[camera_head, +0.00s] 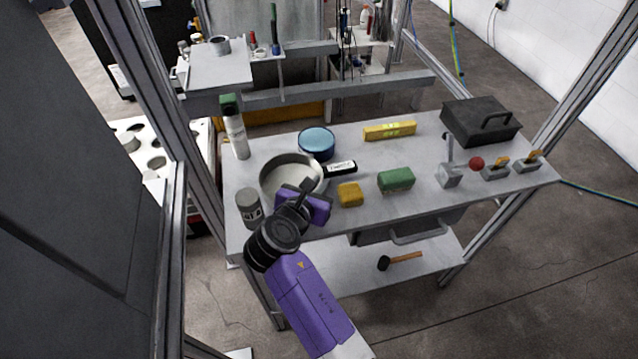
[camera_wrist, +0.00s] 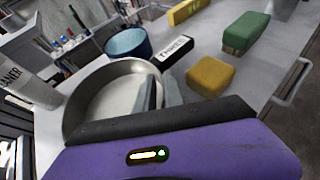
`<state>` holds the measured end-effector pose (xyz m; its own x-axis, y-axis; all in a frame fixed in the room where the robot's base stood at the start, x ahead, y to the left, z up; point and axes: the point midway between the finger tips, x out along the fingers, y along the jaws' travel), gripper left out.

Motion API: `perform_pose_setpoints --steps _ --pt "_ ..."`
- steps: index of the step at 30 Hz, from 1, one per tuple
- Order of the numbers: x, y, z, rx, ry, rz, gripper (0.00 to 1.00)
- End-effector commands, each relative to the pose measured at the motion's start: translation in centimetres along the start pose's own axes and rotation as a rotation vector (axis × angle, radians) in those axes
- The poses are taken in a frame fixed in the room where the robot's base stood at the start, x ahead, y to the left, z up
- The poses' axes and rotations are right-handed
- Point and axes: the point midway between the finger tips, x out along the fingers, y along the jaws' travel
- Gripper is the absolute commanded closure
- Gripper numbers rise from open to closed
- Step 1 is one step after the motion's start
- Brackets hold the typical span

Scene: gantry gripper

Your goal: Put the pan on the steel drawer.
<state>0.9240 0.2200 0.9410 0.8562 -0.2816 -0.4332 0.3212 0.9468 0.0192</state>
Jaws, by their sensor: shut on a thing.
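The pan (camera_head: 273,178) is a round, shallow, grey metal pan at the left of the workbench top; it also shows in the wrist view (camera_wrist: 100,100). My gripper (camera_head: 307,190) is over its near right side. In the wrist view the grey fingers (camera_wrist: 162,92) are closed on the pan's right rim, one inside and one outside. Whether the pan touches the bench is hard to tell. The steel drawer (camera_head: 375,236) is a grey box with a bar handle (camera_head: 420,236) under the bench's front edge, right of my gripper. Its handle also shows in the wrist view (camera_wrist: 292,85).
A green block (camera_head: 396,179), levers and a black toolbox (camera_head: 480,120) are farther right. A mallet (camera_head: 400,259) lies below.

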Motion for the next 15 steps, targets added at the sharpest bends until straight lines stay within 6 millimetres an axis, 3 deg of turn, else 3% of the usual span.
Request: perform_pose_setpoints --steps 1,2,5,15 --pt "0.0 0.04 0.09 0.001 -0.002 0.001 1.0" --pt "0.02 0.0 -0.01 0.0 0.0 0.0 0.84" --pt "0.01 0.01 0.0 0.0 0.0 0.0 0.65" --pt "-0.13 0.03 0.07 0.0 -0.001 0.001 0.65"
